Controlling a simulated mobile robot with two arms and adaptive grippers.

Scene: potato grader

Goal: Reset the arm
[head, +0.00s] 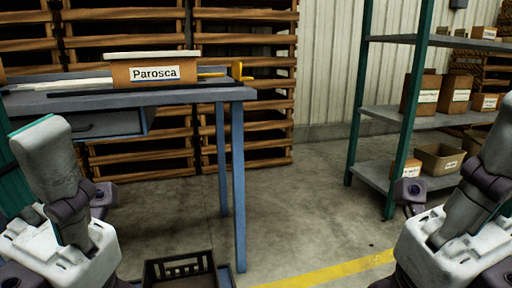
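My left arm stands folded at the lower left of the head view and my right arm at the lower right edge. Only grey links, dark joints and pale housings of the arms show. I can make out no fingers of either gripper, so neither gripper is seen to hold anything.
A blue-legged table (238,190) at the left bears a box labelled Parosca (122,73). A dark crate (182,268) sits on the floor below. Wooden crates (245,20) are stacked behind. A green-framed shelf (398,115) with boxes stands right. Floor between is clear.

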